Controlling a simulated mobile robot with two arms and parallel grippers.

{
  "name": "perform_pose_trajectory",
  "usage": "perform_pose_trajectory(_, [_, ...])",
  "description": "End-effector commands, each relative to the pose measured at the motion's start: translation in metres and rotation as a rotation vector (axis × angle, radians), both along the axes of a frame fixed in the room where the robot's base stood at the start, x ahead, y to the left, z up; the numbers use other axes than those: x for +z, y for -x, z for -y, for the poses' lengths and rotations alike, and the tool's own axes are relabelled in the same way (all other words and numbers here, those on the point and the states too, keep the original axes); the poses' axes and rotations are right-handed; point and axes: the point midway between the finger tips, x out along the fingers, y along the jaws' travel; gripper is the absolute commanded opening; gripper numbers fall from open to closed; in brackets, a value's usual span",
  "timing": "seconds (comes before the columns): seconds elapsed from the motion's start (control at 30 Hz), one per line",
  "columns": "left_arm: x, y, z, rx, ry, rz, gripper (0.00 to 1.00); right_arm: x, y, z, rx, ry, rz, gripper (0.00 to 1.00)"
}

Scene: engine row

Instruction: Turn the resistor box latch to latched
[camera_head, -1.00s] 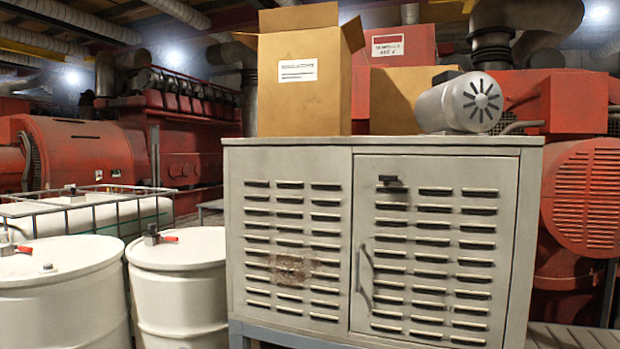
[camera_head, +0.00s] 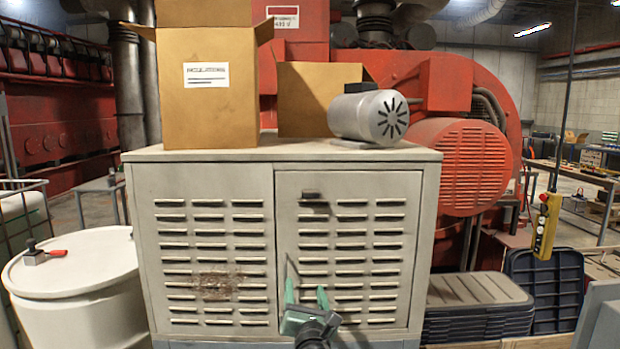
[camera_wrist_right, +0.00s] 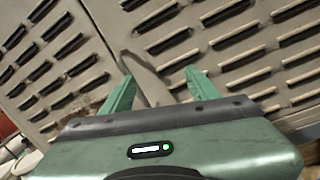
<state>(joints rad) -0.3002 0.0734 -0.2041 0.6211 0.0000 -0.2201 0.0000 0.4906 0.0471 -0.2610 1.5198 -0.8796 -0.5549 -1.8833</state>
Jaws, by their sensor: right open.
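The resistor box (camera_head: 200,184) is a grey louvred cabinet at the centre of the head view. Its right door (camera_head: 392,182) looks closed. My right gripper (camera_head: 306,293) has green fingers and is open in front of the door, below the latch. In the wrist view the handle (camera_wrist_right: 146,78) shows between the open fingers (camera_wrist_right: 160,82); contact cannot be told.
Cardboard boxes (camera_head: 208,105) and a grey motor (camera_head: 368,116) stand on the cabinet top. A white drum (camera_head: 75,285) is close on the left. Stacked dark lids (camera_head: 475,305) lie right of the cabinet. A yellow pendant (camera_head: 546,225) hangs at right.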

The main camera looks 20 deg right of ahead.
Motion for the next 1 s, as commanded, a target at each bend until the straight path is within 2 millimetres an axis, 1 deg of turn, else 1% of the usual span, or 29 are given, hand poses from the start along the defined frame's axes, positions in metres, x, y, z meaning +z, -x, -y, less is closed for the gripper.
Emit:
perform_pose_trajectory(0.03, [0.013, 0.0, -0.002, 0.001, -0.003, 0.001, 0.0, 0.057, 0.002, 0.0, -0.025, 0.086, 0.059, 0.6])
perform_pose_trajectory(0.07, [0.016, 0.0, -0.003, 0.001, -0.004, 0.0, 0.0, 0.08, 0.005, 0.001, -0.043, 0.136, 0.086, 0.6])
perform_pose_trajectory(0.1, [0.019, 0.0, -0.005, 0.002, -0.006, 0.0, 0.0, 0.108, 0.009, 0.002, -0.067, 0.196, 0.117, 0.6])
perform_pose_trajectory(0.2, [0.024, 0.0, -0.008, 0.004, -0.009, 0.001, 0.0, 0.158, 0.019, 0.004, -0.12, 0.303, 0.171, 0.6])
perform_pose_trajectory(0.3, [0.027, 0.0, -0.008, 0.004, -0.01, 0.0, 0.0, 0.184, 0.024, 0.006, -0.152, 0.36, 0.199, 0.6])
perform_pose_trajectory(0.37, [0.028, 0.0, -0.008, 0.005, -0.01, 0.0, 0.0, 0.192, 0.023, 0.007, -0.162, 0.376, 0.206, 0.6])
perform_pose_trajectory(0.47, [0.032, 0.0, -0.008, 0.004, -0.01, 0.0, 0.0, 0.198, 0.014, 0.01, -0.166, 0.382, 0.208, 0.6])
perform_pose_trajectory(0.7, [0.041, 0.0, -0.008, 0.004, -0.009, 0.0, 0.0, 0.212, -0.021, 0.02, -0.162, 0.378, 0.206, 0.6])
perform_pose_trajectory(0.8, [0.042, 0.0, -0.008, 0.003, -0.009, 0.0, 0.0, 0.216, -0.032, 0.023, -0.163, 0.379, 0.206, 0.6])
perform_pose_trajectory(1.0, [0.043, 0.0, -0.007, 0.001, -0.008, 0.0, 0.0, 0.219, -0.042, 0.026, -0.161, 0.378, 0.206, 0.6])
